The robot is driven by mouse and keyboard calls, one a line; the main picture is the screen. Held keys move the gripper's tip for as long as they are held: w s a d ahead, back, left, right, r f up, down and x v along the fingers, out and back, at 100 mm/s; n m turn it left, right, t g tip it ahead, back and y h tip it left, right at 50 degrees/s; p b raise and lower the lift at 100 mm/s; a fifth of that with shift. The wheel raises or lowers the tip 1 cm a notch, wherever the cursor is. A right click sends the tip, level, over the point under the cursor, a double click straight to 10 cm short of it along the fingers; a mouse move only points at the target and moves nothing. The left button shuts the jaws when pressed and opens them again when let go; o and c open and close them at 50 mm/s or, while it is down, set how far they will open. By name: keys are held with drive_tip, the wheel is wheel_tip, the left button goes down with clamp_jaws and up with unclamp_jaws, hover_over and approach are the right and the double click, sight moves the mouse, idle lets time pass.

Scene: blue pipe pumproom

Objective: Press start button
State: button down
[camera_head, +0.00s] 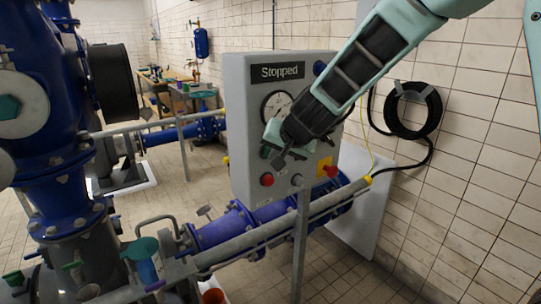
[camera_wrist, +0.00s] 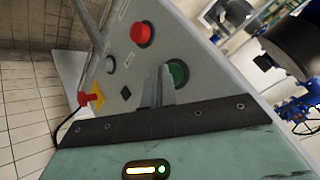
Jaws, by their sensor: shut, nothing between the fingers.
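A grey control box (camera_head: 240,120) stands in the middle of the head view, with a display reading "Stopped" (camera_head: 281,71). A round green button (camera_wrist: 178,72) shows in the wrist view; the label of a start button is not readable. My gripper (camera_wrist: 158,75) is shut and empty, its fingertips beside the green button and overlapping its edge in the picture. I cannot tell whether they touch. In the head view my gripper (camera_head: 278,161) is in front of the panel and hides part of it. A red button (camera_head: 267,180) sits below; it also shows in the wrist view (camera_wrist: 141,34).
A red knob on a yellow plate (camera_head: 328,168) and a small grey button (camera_head: 297,180) are on the same panel. A gauge (camera_head: 275,102) is partly behind my arm. Blue pipes (camera_head: 225,229) run below the box. A black hose coil (camera_head: 412,110) hangs on the tiled wall.

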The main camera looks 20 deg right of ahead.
drive_tip(key=shift+w+a, duration=0.15)
drive_tip(key=shift+w, duration=0.25)
drive_tip(key=shift+s, duration=0.55)
drive_tip(key=shift+s+d+b, duration=0.35)
drive_tip(key=shift+s, duration=0.55)
drive_tip(key=shift+s+d+b, duration=0.3)
drive_tip(key=shift+s+d, duration=0.05)
drive_tip(key=shift+s, duration=0.6)
drive_tip(key=shift+s+d+b, duration=0.35)
drive_tip(key=shift+s, duration=0.55)
